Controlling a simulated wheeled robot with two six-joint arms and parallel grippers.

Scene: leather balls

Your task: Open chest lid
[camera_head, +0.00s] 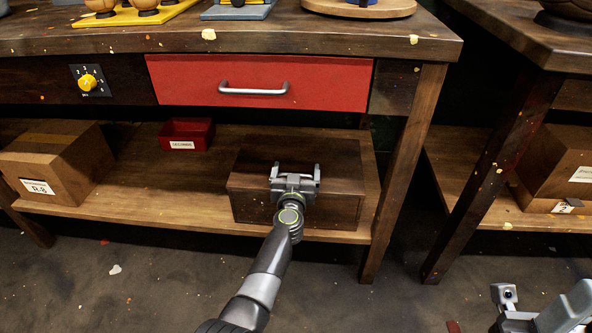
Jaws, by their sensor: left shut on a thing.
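The chest (252,209) is a dark brown wooden box on the lower shelf, below the red drawer. Its lid (345,185) looks closed, lying flat on top. My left gripper (296,169) reaches in from the front and is shut on the lid at its front edge, near the middle. The gripper covers that part of the edge, so the exact grip is hidden. Part of my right gripper (505,294) shows at the bottom right, low and away from the chest. The frame cuts it off, and its jaw opening is unclear.
The workbench top (240,41) and red drawer (260,82) overhang the chest. A table leg (408,170) stands right of it. A small red bin (187,134) and a cardboard box (52,162) sit left on the shelf (180,195). Shelf space left of the chest is clear.

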